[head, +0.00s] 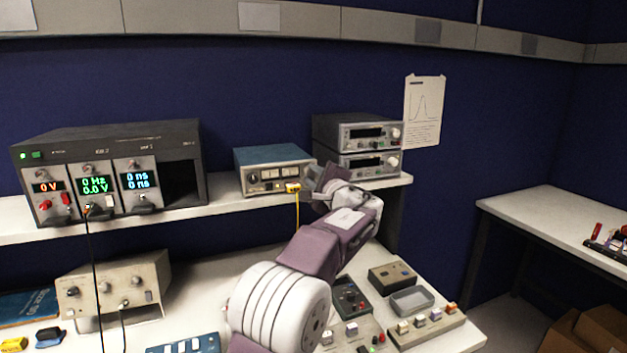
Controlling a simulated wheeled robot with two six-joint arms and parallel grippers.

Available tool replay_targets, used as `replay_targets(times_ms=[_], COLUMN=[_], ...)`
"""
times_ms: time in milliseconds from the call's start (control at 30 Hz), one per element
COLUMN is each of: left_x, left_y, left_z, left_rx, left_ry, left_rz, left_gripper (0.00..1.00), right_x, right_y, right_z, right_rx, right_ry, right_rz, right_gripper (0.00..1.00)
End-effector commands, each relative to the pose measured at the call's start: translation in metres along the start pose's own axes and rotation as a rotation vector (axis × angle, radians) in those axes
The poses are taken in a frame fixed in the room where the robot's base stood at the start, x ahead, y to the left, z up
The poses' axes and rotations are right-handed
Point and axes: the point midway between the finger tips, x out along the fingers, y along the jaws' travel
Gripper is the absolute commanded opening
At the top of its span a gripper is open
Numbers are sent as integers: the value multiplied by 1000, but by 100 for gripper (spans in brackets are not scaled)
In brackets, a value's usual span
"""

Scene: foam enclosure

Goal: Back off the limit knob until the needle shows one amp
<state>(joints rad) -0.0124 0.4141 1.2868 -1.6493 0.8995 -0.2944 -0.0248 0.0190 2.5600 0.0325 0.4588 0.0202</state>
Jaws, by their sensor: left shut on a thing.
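A small teal-topped power supply (272,156) with small meter windows (275,175) on its pale front stands on the shelf. The needle is too small to read. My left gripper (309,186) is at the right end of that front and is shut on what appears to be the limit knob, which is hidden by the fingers. A yellow plug (292,187) with a hanging yellow lead sits in the front just left of the fingers. My right gripper is not in view.
A dark rack unit (110,150) with lit displays stands left on the shelf (225,200). Two stacked grey instruments (368,135) stand close at the right. Below, the bench holds a beige box (115,285), small control boxes (392,277) and a grey tray (411,300).

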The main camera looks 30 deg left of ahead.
Motion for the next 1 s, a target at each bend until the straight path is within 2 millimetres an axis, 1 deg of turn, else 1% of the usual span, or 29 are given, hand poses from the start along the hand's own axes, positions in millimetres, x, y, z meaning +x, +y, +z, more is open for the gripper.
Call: replay_targets(times_ms=[333, 367, 400, 433, 700, 767, 867, 1000], left_x=[0, 0, 0, 0, 0, -3, -19, -52], left_y=[-1, -1, -1, -1, 0, 0, 1, 1], left_z=[0, 0, 0, 0, 0, 0, -2, -2], left_rx=[-2, -2, -2, -2, -2, -2, -3, -4], left_ry=[1, 1, 1, 0, 0, 1, 3, 4], left_rz=[-2, -2, -2, -2, -1, -2, -3, -5], left_gripper=[0, 28, 39, 44, 44, 44, 44, 44], right_x=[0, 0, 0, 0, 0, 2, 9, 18], right_y=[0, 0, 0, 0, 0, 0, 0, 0], right_z=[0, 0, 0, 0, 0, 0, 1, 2], right_rx=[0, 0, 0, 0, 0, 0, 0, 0], right_ry=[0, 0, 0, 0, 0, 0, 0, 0], right_rz=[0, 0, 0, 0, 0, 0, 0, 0], right_gripper=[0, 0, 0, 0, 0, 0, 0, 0])
